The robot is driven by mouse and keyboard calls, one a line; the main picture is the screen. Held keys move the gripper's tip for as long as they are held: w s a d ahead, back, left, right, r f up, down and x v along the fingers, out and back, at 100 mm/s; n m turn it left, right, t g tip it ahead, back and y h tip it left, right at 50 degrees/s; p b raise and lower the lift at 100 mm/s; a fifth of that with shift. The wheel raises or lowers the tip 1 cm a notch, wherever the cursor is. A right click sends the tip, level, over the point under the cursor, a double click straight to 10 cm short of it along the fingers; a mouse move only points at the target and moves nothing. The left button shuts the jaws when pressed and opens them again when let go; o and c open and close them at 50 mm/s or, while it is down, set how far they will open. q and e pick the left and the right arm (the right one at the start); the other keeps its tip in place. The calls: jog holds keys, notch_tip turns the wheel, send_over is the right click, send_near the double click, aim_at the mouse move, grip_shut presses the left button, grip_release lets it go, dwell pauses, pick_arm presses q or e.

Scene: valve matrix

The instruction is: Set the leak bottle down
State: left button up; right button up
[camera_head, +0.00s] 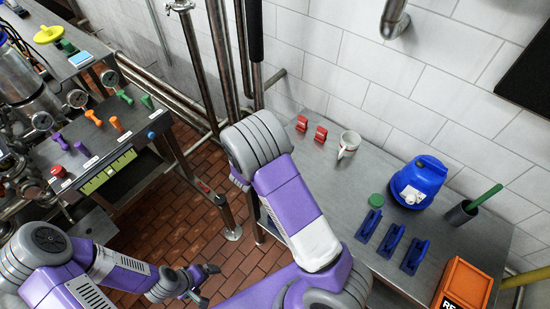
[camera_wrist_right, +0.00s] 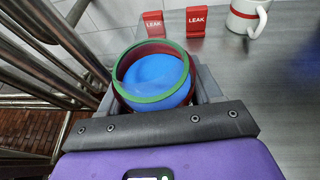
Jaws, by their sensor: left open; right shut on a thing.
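The leak bottle (camera_wrist_right: 157,80) shows in the right wrist view as a round thing with a green rim, a dark red band and a blue inside. My right gripper (camera_wrist_right: 155,92) is shut around its sides, near the left edge of the grey table (camera_wrist_right: 265,85). Whether its base touches the table cannot be seen. In the head view my right arm hides the bottle and the right gripper. My left gripper (camera_head: 207,284) is open and empty over the brick floor, at the bottom.
Two red LEAK signs (camera_head: 320,133) and a white mug (camera_head: 348,144) stand at the table's back. A blue jug (camera_head: 418,182), green lid (camera_head: 376,200), blue clips (camera_head: 389,240), brush cup (camera_head: 462,212) and orange bin (camera_head: 462,285) occupy its right. Vertical pipes (camera_head: 222,75) stand left.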

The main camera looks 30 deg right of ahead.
jog(key=f, duration=0.3)
jog(key=shift+s+f, duration=0.25)
jog(key=shift+w+f+b, duration=0.1)
jog(key=shift+f+b, duration=0.35)
jog(key=shift+f, duration=1.4)
jog(key=shift+f, duration=0.15)
jog(key=o, duration=1)
jog(key=shift+o, duration=0.2)
